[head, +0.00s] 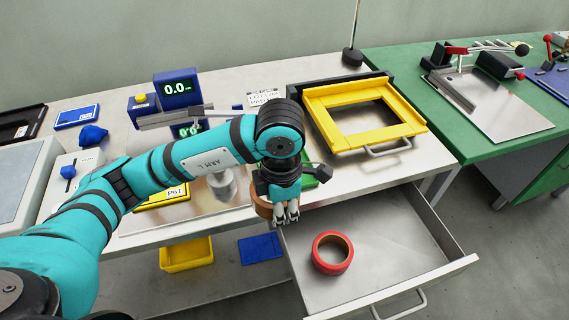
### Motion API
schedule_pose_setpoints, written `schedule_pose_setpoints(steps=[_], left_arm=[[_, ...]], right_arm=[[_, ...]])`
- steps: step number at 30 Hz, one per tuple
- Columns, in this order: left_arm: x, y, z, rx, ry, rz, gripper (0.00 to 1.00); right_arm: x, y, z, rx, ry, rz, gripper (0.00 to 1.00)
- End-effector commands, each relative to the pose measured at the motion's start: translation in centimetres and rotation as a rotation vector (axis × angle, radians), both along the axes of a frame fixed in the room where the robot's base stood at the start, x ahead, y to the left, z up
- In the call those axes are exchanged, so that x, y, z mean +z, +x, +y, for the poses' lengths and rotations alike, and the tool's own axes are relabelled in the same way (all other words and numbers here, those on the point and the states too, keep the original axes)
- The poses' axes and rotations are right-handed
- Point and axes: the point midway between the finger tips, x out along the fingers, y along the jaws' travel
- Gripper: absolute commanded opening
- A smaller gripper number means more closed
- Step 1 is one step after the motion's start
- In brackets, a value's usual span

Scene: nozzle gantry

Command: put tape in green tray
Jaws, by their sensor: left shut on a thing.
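My left gripper (286,218) points down over the table's front edge, by the open drawer. It is shut on a brown, rounded thing (262,207) that looks like a roll of tape; my gripper hides most of it. A red tape roll (320,262) with a tan inside lies flat in the drawer, to the right of and below my gripper, apart from it. A green thing (325,174), likely the green tray, shows on the table just behind my wrist; most of it is hidden. My right gripper is out of view.
The drawer (410,235) stands pulled out and is otherwise bare. A yellow frame (410,127) with a handle stands on the table, right of my gripper. A blue display unit (177,91) stands behind my arm. A yellow bin (187,257) sits on the lower shelf.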

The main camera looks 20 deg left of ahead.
Motion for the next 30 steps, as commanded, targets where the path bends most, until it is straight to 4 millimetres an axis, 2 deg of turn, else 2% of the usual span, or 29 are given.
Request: schedule_pose_setpoints(steps=[5, 12, 18, 21, 25, 30], left_arm=[[0.0, 3.8, 0.8, 0.017, -0.001, 0.001, 0.00], [-0.6, 10.2, 2.1, 0.013, 0.000, 0.001, 0.00], [-1.1, 14.1, 2.8, 0.009, -0.001, 0.000, 0.00], [-1.3, 15.0, 3.0, 0.008, -0.001, -0.001, 0.00], [-1.8, 15.2, 3.1, 0.006, 0.000, 0.002, 0.00], [-4.0, 15.1, 3.1, 0.007, 0.000, 0.004, 0.00]], right_arm=[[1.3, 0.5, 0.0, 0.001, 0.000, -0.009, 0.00], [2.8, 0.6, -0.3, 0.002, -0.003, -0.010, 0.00], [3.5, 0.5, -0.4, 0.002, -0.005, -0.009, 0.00], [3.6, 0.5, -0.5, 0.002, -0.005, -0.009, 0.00], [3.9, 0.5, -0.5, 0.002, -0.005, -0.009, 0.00], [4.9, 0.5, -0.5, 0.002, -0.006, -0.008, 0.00]])
